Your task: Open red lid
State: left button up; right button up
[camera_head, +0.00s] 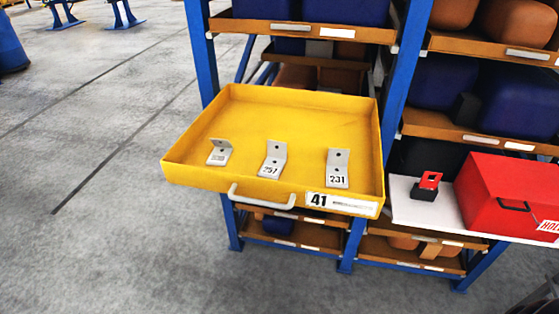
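A red box (490,190) stands on a white shelf at the right edge of the head view. Its red top looks closed, and a dark handle (513,206) is on its front. A white label with partly cut-off letters is at its lower right. The box runs out of the picture on the right, so its far end is hidden. Neither of my grippers can be made out in this view.
A yellow drawer (200,172) marked 41 juts from the blue rack, holding three numbered metal brackets (274,160). A small black-and-red block (427,184) stands left of the box on the white shelf (408,208). Grey floor (120,230) is clear at left.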

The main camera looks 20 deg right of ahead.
aim_at(526, 182)
jog(key=z, duration=2.4)
